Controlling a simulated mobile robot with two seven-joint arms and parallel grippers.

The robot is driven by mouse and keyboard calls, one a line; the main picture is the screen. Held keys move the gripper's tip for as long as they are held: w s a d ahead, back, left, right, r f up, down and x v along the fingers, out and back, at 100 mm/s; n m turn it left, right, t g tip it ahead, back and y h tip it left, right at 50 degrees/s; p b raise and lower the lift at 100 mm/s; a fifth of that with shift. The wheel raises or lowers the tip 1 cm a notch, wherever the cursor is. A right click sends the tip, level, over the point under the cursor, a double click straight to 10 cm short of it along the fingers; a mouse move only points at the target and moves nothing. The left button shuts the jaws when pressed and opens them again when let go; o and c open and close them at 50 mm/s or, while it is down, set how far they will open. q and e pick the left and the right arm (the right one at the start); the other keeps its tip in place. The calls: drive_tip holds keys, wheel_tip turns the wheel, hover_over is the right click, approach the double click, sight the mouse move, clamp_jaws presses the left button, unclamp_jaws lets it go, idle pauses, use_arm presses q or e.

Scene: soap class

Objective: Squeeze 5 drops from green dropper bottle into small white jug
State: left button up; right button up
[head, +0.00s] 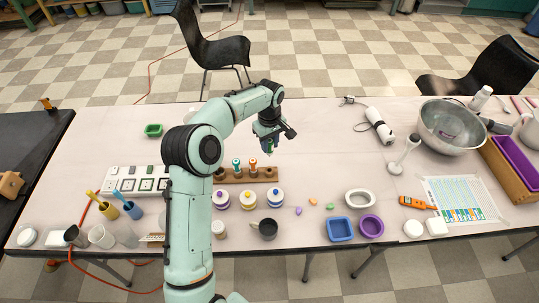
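My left gripper (271,138) is above the right end of a wooden rack (247,177). It appears shut on the green dropper bottle (270,149); only a small green part shows below the fingers. A teal-topped dropper bottle (236,163) and an orange-topped one (253,163) stand upright in the rack. A small white vessel (219,229) stands in front, just right of my arm; I cannot tell whether it is the jug. My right gripper is not in view.
Blue (341,229) and purple (371,226) trays lie to the right. A metal bowl (450,127) is at the far right. The table's back middle is clear.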

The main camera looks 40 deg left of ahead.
use_arm(q)
wheel_tip(320, 180, up, 10)
drive_tip(key=shift+f+p, duration=0.15)
drive_tip(key=shift+p, duration=0.55)
wheel_tip(320, 180, up, 4)
drive_tip(key=shift+w+f+p, duration=0.1)
drive_tip(key=shift+f+p, duration=0.05)
drive_tip(key=shift+p, duration=0.7)
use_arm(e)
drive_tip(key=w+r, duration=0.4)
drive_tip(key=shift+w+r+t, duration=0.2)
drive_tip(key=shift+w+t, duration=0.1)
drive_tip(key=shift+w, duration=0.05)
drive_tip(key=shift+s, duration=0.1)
